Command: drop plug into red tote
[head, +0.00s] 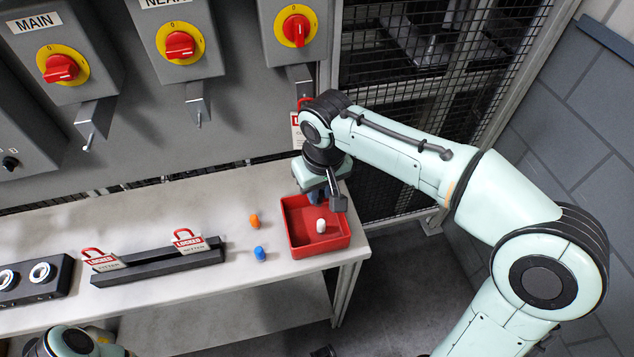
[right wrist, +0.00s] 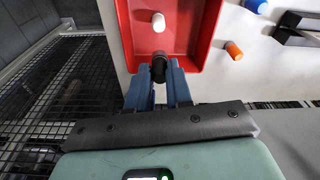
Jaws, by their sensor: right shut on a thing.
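The red tote (head: 332,243) sits at the right end of the bench, open side up. A white plug (head: 321,226) stands inside it and also shows in the right wrist view (right wrist: 158,22). My right gripper (right wrist: 158,78) is shut on a black plug (right wrist: 159,66), held over the near edge of the tote in the wrist view. In the head view the right gripper (head: 317,195) is at the tote's back side, and the black plug cannot be made out. An orange plug (head: 254,221) and a blue plug (head: 259,253) stand on the bench left of the tote. My left gripper is out of view.
A black rack (head: 160,265) with red-and-white locked tags (head: 189,241) lies left of the plugs. A black panel with round rings (head: 35,279) is at far left. Grey boxes with red rotary switches (head: 180,46) line the wall. Mesh fencing (head: 420,90) stands behind the tote.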

